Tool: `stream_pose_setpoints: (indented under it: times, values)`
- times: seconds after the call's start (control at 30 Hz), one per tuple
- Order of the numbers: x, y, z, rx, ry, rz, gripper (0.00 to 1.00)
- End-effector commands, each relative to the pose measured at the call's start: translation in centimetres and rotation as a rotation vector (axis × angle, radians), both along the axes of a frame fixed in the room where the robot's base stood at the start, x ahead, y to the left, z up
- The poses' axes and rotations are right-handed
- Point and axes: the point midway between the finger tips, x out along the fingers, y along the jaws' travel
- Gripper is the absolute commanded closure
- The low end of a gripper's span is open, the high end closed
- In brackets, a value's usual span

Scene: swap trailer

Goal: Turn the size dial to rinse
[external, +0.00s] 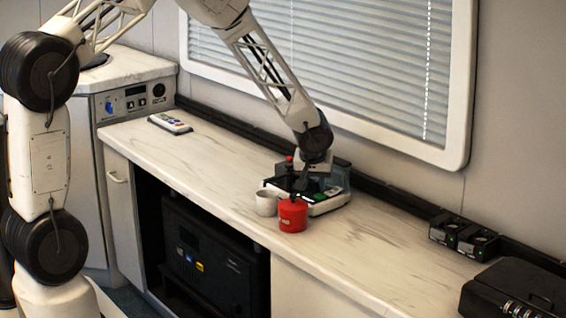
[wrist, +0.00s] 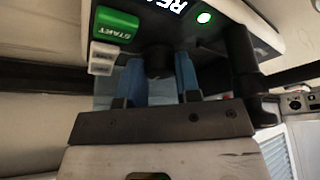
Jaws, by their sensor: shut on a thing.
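The machine (external: 335,198) is a small dark and white unit on the counter beneath my gripper (external: 308,183). A dark round knob (wrist: 158,63), seemingly the size dial, sits at the panel's lower edge. The two blue fingers of my gripper stand on either side of it, and my gripper is shut on it. The dial's markings and pointer are not visible, so its setting cannot be read.
A white cup (external: 266,203) and a red canister (external: 293,215) stand close in front of the machine. A remote-like pad (external: 170,124) lies at the counter's left. Two black boxes (external: 463,236) and a black case (external: 515,290) are at the right. The window blind is behind.

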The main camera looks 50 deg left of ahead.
Motion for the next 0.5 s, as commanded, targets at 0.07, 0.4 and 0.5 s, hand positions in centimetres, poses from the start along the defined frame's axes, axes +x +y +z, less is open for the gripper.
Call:
stream_pose_setpoints:
  times: [0.07, 0.4, 0.5]
  values:
    - [0.03, -0.04, 0.03, 0.0, 0.0, 0.007, 0.93]
    - [0.11, -0.07, 0.09, 0.001, -0.002, 0.124, 0.93]
    - [0.09, -0.07, 0.03, 0.001, -0.001, 0.191, 0.93]
